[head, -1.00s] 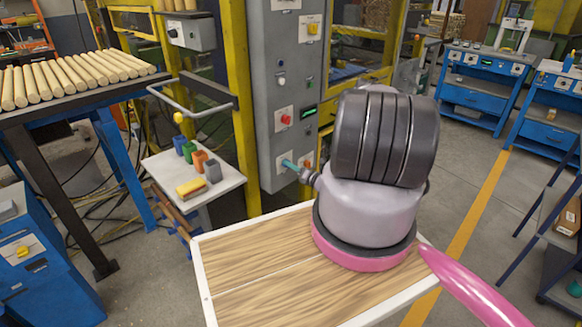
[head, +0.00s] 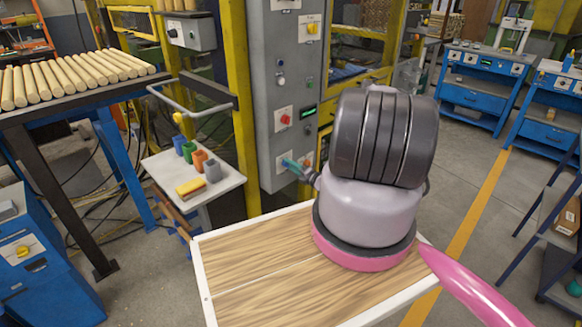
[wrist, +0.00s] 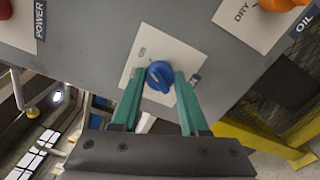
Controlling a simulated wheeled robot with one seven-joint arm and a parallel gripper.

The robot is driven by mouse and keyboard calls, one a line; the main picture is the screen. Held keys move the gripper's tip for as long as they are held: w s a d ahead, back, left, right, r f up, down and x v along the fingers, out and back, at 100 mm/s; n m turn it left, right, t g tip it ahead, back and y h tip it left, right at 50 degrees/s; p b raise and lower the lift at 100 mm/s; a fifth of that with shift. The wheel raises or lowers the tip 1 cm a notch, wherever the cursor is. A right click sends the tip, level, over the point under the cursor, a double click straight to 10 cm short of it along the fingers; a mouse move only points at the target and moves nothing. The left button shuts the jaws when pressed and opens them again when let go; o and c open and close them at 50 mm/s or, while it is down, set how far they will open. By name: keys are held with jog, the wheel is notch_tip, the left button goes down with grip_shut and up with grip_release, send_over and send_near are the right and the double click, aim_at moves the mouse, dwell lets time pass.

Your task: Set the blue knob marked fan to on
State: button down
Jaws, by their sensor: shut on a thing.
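The blue knob (wrist: 159,76) sits on a white plate (wrist: 131,70) on the grey panel in the wrist view. Its pointer is hard to make out, and the plate's blue label is mostly hidden by a finger. My gripper (wrist: 160,82) has its two teal fingers on either side of the knob, closed on it. In the head view my gripper (head: 287,162) reaches the lower part of the grey cabinet (head: 264,100). The knob itself is hidden there by the fingers.
In the wrist view an orange knob (wrist: 276,4) by DRY and OIL labels is at upper right, and a red knob (wrist: 5,8) by a POWER label at upper left.

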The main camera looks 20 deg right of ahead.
jog(key=shift+c, duration=2.1)
grip_release()
jog(key=shift+s, duration=0.1)
jog(key=v, duration=1)
jog(key=shift+s, duration=0.35)
jog(key=shift+d, duration=0.2)
